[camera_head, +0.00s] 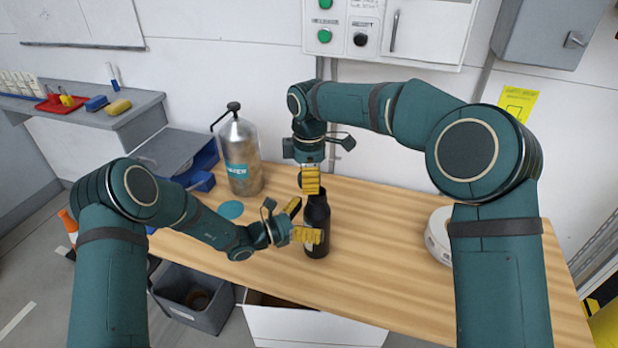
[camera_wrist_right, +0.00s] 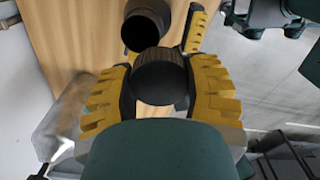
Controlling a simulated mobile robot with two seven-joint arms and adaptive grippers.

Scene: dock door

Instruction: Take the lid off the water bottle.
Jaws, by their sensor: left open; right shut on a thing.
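A dark bottle (camera_head: 317,222) stands upright on the wooden table, and its open mouth shows in the right wrist view (camera_wrist_right: 138,34). My right gripper (camera_head: 311,188) points down above the bottle. In the wrist view its yellow fingers are shut on a dark round lid (camera_wrist_right: 162,78), apart from the bottle's mouth. In the head view the fingers mostly hide the lid. My left gripper (camera_head: 309,220) is open at the bottle's left side, one finger overlapping its front; I cannot tell whether it touches.
A metal canister (camera_head: 240,155) with a teal label and a teal disc (camera_head: 231,210) are left of the bottle. A white round device (camera_head: 438,235) is at the right. A grey bin (camera_head: 195,297) stands below.

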